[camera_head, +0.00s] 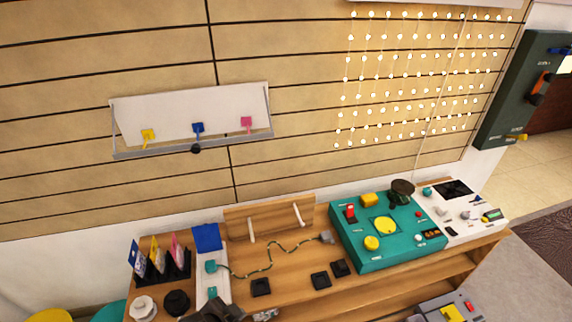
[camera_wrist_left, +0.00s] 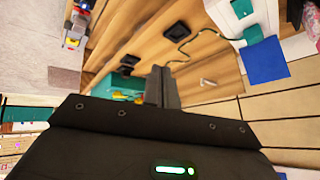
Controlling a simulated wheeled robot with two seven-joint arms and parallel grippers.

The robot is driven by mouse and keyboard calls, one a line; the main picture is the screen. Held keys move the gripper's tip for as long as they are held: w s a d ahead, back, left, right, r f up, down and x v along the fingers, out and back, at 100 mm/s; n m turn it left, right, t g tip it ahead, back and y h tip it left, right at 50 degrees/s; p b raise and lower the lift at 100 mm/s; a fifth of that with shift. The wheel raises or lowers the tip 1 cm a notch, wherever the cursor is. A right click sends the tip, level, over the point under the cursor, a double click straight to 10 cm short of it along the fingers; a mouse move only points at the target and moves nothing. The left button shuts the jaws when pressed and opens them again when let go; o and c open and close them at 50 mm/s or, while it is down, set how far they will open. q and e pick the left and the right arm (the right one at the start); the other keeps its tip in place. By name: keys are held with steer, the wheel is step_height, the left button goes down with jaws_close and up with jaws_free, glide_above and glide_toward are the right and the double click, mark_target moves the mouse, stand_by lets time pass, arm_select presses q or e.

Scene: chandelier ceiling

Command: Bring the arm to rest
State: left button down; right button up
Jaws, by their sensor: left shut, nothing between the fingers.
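My left gripper (camera_head: 262,316) shows at the bottom of the head view, low over the front edge of the wooden bench (camera_head: 290,289). In the left wrist view its two dark fingers (camera_wrist_left: 161,72) are together with nothing between them. The rest of the left arm is mostly out of the picture. My right gripper is in neither view.
A teal control box (camera_head: 385,258) and a white panel (camera_head: 462,232) stand on the bench's right. A card rack (camera_head: 160,268) and blue pad (camera_head: 206,238) are at its left. A cable (camera_head: 268,262) and small black pads lie between. A shelf (camera_head: 190,150) hangs on the wall.

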arm_select(q)
steer(key=s+a+n+g+y, duration=0.3)
steer(key=s+a+n, duration=0.5)
steer(key=s+a, duration=0.55)
step_height(320, 180, down, 26)
steer(key=s+g, duration=0.1)
steer(key=s, duration=0.1)
steer(key=s+a+f+m+g, duration=0.1)
steer(key=s+a+f, duration=0.1)
steer(key=s+f, duration=1.3)
steer(key=shift+s+g, duration=0.3)
steer(key=shift+s, duration=0.35)
